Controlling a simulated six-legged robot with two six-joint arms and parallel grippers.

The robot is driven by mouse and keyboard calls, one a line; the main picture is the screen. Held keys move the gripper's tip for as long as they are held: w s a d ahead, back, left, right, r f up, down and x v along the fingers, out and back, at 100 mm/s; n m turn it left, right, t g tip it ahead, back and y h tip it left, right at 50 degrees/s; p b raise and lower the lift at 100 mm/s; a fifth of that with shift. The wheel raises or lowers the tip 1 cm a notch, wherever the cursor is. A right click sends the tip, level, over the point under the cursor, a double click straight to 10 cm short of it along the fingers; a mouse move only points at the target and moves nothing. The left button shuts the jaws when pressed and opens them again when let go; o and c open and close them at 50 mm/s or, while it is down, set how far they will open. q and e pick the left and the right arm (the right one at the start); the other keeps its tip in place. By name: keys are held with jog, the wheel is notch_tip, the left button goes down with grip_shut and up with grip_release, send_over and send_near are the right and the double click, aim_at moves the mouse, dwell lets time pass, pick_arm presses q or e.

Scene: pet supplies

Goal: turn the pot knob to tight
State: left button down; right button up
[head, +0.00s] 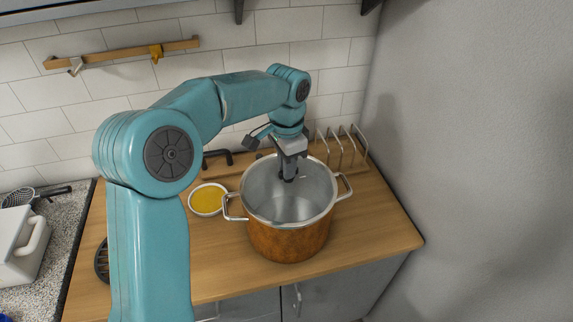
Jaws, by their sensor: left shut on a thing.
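A copper-brown pot (285,243) with a steel rim and two side handles stands on the wooden counter in the head view. Its top looks clear or open, and the pale grey inside shows. My left gripper (289,177) points down over the middle of the pot's top, with its fingers shut on the pot knob. The knob is small and dark and mostly hidden by the fingers, so its turn position cannot be read. My right gripper is out of view.
A small white bowl of yellow contents (207,200) stands left of the pot. A rack (343,148) stands behind at right. A dark slotted thing (102,262) lies partly behind my left arm. A grey wall closes the right side; counter (375,225) is free right of the pot.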

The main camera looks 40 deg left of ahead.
pick_arm(q)
jog(key=shift+f+m, duration=0.15)
jog(key=shift+m, duration=0.95)
jog(key=c, duration=1.1)
grip_release()
jog(key=shift+w, duration=0.1)
notch_tip(320, 180, up, 16)
jog(key=shift+r, duration=0.2)
jog(key=shift+w, duration=0.1)
